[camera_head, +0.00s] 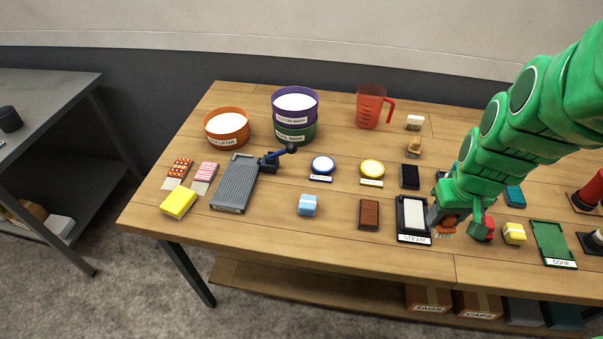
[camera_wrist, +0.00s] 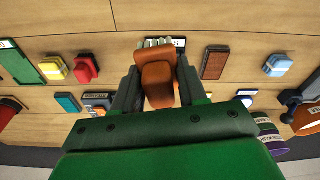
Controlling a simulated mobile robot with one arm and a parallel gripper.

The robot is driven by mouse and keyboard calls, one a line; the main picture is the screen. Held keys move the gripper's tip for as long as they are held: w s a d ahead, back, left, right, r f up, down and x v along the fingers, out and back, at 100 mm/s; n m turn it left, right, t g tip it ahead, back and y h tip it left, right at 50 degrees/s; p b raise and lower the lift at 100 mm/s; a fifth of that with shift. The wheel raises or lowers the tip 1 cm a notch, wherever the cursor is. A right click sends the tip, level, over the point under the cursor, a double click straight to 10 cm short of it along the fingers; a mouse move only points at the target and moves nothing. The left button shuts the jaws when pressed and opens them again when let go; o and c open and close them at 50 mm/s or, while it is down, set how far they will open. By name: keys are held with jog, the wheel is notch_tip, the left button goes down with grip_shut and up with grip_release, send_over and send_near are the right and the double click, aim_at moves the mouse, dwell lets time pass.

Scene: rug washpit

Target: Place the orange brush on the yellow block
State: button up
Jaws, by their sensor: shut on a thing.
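My gripper (camera_head: 456,214) is shut on the orange brush (camera_head: 446,227), just right of the black tray labelled STEAM (camera_head: 400,222). In the wrist view the brush (camera_wrist: 158,80) sits between the two fingers, with pale bristles at its far end. Whether it touches the table is unclear. A plain yellow block (camera_head: 178,203) lies at the table's front left, far from my gripper, with its top bare. A smaller yellow block with a white band (camera_head: 514,233) lies to the right of my gripper and also shows in the wrist view (camera_wrist: 53,68). Neither is labelled.
A red item (camera_head: 488,229) lies close beside my gripper. A grey board with a blue-handled clamp (camera_head: 232,187) stands right of the plain yellow block. A light-blue block (camera_head: 307,205) and brown block (camera_head: 369,214) lie between. Tubs (camera_head: 227,127) and a red jug (camera_head: 370,107) stand behind.

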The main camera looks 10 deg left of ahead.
jog(key=w+a+r+n, duration=0.1)
jog(key=w+a+n, duration=0.2)
jog(key=a, duration=0.6)
jog(key=w+a+n, duration=0.2)
jog(key=a+n, duration=0.1)
jog(key=a, duration=0.6)
jog(key=w+a+r+n, duration=0.1)
jog(key=w+a+n, duration=0.2)
jog(key=a, duration=0.7)
jog(key=s+a+n+g+y, duration=0.1)
jog(key=s+a+n, duration=0.4)
jog(key=a, duration=0.8)
jog(key=s+a+n, duration=0.2)
jog(key=s+a, duration=0.6)
jog(key=a, duration=0.6)
send_near(175, 198)
jog(key=shift+s+d+f, duration=0.1)
jog(key=shift+s+f, duration=0.05)
jog(key=shift+f, duration=0.2)
jog(key=shift+s+d+f, duration=0.15)
jog(key=shift+s+f, duration=0.05)
jog(key=shift+f, duration=0.15)
jog(key=shift+w+a+f, duration=0.35)
jog(key=shift+a+f, duration=0.1)
jog(key=shift+f, duration=1.85)
